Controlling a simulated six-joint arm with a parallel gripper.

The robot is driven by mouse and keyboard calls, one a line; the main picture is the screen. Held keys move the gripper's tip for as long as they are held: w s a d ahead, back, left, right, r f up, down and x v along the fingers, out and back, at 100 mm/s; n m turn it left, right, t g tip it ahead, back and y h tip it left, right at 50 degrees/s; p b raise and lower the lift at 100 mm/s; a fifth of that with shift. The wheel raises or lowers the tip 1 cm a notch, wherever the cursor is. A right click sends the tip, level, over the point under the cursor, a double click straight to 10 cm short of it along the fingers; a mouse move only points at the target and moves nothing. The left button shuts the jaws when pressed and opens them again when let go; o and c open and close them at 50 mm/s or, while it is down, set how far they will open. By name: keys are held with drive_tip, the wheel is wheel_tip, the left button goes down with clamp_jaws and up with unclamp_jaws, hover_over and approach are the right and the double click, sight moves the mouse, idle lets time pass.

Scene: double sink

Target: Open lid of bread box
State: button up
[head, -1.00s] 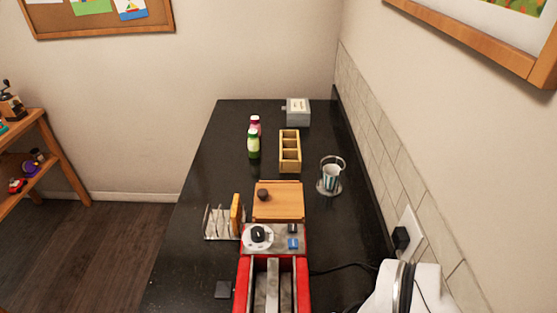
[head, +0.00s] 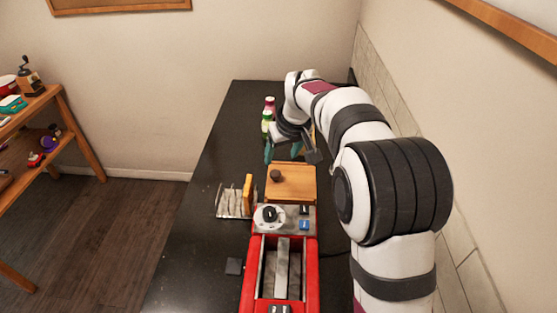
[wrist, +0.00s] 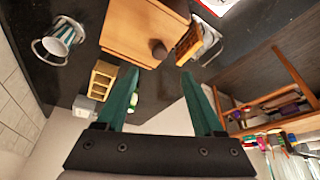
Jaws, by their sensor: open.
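The bread box (head: 292,184) is a light wooden box on the dark counter, just behind the red toaster, with its lid shut. Its round dark knob (head: 275,176) is at the left side of the lid. In the wrist view the bread box (wrist: 140,28) is at the top centre and the knob (wrist: 158,49) shows near its lower right corner. My gripper (head: 283,153) is open and empty, beyond the box's far edge in the head view. In the wrist view the teal fingertips (wrist: 160,74) are apart, below the knob and not touching it.
The red toaster (head: 313,270) stands in front of the box. A toast rack (head: 233,203) with a bread slice is to its left. Green and pink bottles (head: 267,120) stand farther back. A striped cup (wrist: 62,40) and wooden organizer (wrist: 103,78) show in the wrist view.

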sight(276, 174)
drive_tip(key=x, duration=0.9)
drive_tip(key=shift+f, duration=0.2)
drive_tip(key=shift+c, duration=0.3)
clamp_jaws()
drive_tip(key=shift+d, duration=0.1)
idle(0.5)
